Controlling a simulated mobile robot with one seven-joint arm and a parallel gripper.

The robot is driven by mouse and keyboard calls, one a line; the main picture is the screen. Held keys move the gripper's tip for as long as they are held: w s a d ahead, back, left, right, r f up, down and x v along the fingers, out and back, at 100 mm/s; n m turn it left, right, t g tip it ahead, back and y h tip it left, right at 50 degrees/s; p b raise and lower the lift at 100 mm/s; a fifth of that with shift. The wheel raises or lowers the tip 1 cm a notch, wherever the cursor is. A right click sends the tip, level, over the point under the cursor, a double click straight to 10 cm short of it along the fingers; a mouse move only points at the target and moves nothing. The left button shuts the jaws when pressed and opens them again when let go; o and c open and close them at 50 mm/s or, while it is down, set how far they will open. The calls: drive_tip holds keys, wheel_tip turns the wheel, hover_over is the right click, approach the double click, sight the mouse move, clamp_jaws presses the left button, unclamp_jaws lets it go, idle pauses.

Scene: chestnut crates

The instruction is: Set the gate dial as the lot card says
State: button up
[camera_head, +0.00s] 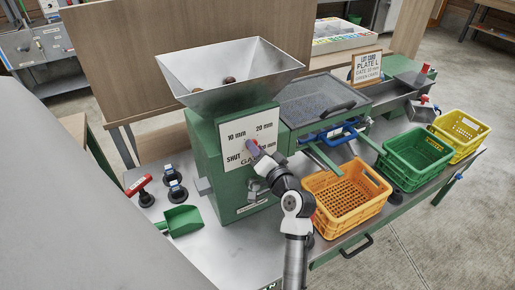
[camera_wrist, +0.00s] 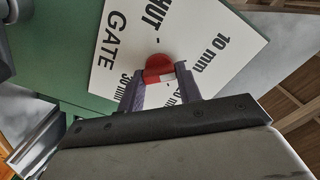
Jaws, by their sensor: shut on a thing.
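The gate dial is a red knob (camera_wrist: 158,63) with a white mark, in the middle of a white panel (camera_wrist: 195,25) marked SHUT, 10 mm, 20 mm and 30 mm. In the head view the panel (camera_head: 237,133) is on the front of the green machine. My gripper (camera_wrist: 160,76) is shut on the dial, one finger on each side. In the head view my gripper (camera_head: 263,154) hides much of the dial and the 30 mm mark. The white mark's exact direction is hard to tell.
A metal hopper (camera_head: 230,83) with a few chestnuts tops the machine. Orange (camera_head: 340,222), green (camera_head: 408,184) and yellow (camera_head: 474,149) crates stand at right. A green scoop (camera_head: 183,220) and a red-handled tool (camera_head: 139,184) lie at left. The bench front is partly clear.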

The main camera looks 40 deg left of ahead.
drive_tip(key=shift+f, duration=0.1)
idle(0.3)
drive_tip(key=o, duration=1)
drive_tip(key=b+v, duration=0.4)
drive_tip(key=v, duration=1)
drive_tip(key=shift+a, duration=0.1)
